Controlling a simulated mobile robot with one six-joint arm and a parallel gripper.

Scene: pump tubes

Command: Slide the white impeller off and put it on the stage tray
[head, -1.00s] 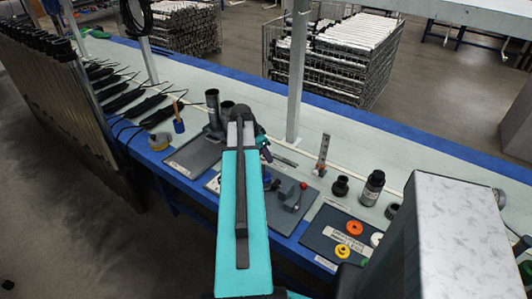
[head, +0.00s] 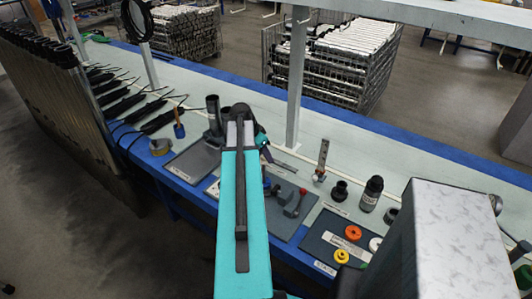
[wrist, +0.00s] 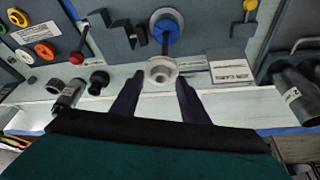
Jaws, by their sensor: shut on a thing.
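The white impeller (wrist: 160,71), a pale ring with a hole in its middle, shows at the tips of my gripper (wrist: 159,84) in the wrist view. The two dark fingers lie on either side of it, and I hold it between them. A dark rod runs from the white impeller to a blue disc (wrist: 167,36) with a pale ring around it on a grey block. I cannot tell whether the rod still passes through the impeller. In the head view my arm hides the gripper tips and the impeller.
A dark tray (head: 311,245) holds orange (head: 352,232), white (head: 375,244) and yellow (head: 341,256) rings. A black bottle (head: 371,194) and a dark fitting (head: 340,191) stand behind it. A post (head: 293,90) rises from the bench. A white-labelled plate (wrist: 230,71) lies right of the impeller.

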